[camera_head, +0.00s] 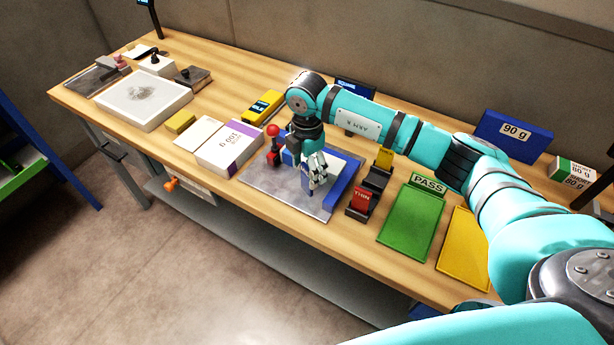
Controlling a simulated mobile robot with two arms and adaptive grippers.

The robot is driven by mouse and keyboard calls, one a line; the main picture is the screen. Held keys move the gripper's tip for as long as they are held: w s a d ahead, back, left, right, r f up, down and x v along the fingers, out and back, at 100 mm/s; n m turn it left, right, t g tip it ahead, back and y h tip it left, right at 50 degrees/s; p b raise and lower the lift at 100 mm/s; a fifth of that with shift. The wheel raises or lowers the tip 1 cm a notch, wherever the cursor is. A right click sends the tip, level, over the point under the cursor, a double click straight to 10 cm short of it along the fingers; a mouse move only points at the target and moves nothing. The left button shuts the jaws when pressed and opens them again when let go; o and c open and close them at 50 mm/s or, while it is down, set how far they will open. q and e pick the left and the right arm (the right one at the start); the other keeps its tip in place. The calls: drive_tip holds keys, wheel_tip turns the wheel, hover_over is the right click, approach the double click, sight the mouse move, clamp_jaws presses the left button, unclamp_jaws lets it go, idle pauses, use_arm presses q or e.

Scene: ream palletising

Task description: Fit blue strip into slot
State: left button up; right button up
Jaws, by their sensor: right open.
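My right gripper (313,186) is open and points down over a grey metal plate (277,189) on the bench. A small blue-violet piece (306,181) shows at its fingers; I cannot tell whether they touch it or whether it is the blue strip. A blue bar (343,187) runs along the plate's right side. The slot cannot be made out; the gripper hides part of the plate. My left gripper is not in view.
A red-knobbed lever (273,140) stands at the plate's left edge. To the right are a red-fronted "THIN" block (359,201), a green PASS tray (411,224) and a yellow tray (463,247). A ream labelled 100 g (228,148) lies to the left.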

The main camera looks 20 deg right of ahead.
drive_tip(key=c, duration=1.3)
drive_tip(key=shift+r, duration=0.1)
drive_tip(key=shift+c, duration=0.2)
